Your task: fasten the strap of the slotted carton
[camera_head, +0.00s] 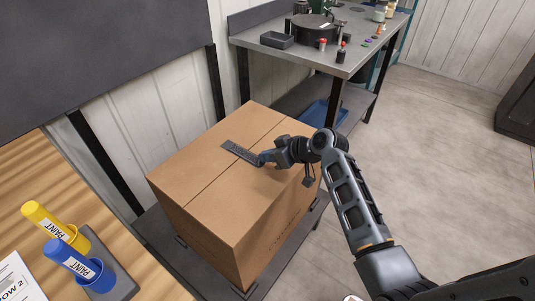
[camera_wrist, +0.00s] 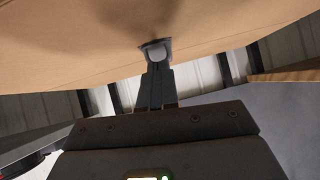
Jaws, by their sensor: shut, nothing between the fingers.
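The slotted carton (camera_head: 200,190) is a large brown box with its top flaps closed flat along a middle seam. A short dark grey strap (camera_head: 238,150) lies on the top, across the seam. My gripper (camera_head: 264,160) is shut, with its fingertips at the strap's right end; they look to be touching or just above it. In the wrist view, the carton (camera_wrist: 90,40) fills the upper part. My shut fingers (camera_wrist: 155,62) reach to a small dark piece with a pale rounded front against the carton. The strap's end under my fingertips is partly hidden.
The carton stands on a dark low platform (camera_head: 160,240). A wooden table with yellow (camera_head: 55,222) and blue (camera_head: 75,262) paint markers is at the lower left. A metal workbench (camera_head: 345,65) with small items stands behind. Open floor (camera_head: 450,160) lies to the right.

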